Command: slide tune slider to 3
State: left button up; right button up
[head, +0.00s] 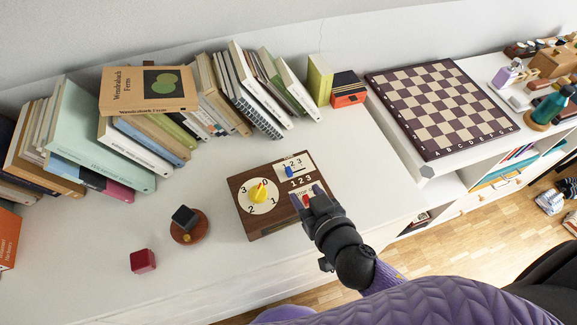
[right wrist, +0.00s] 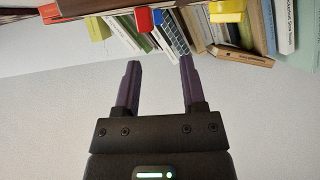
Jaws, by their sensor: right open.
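A wooden control box (head: 262,229) lies on the white top, with a yellow dial (head: 258,195) at its left. A blue slider knob (head: 290,172) sits at its upper right, under a row of numbers 1 2 3; its exact setting is too small to tell. A red knob (head: 306,200) is lower, below a second 1 2 3 row. The labels are too small to read surely. My right gripper (head: 309,197) is open at the box's right side, fingers near the red knob. In the right wrist view my fingers (right wrist: 159,64) are apart and empty, with the red (right wrist: 145,19) and blue knobs beyond. My left gripper is out of view.
Leaning books (head: 100,140) line the back. A chessboard (head: 440,108) lies at the right. A red cube (head: 143,261) and a dark cube (head: 185,217) on a round wooden base stand left of the box. Clear white top lies behind the box.

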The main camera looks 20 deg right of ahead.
aim_at(290, 170)
jog(key=b+x, duration=0.1)
jog(key=x, duration=0.8)
jog(key=shift+f+b, duration=0.1)
jog(key=shift+b, duration=0.3)
grip_shut()
jog(key=shift+d, duration=0.1)
dwell(0.6)
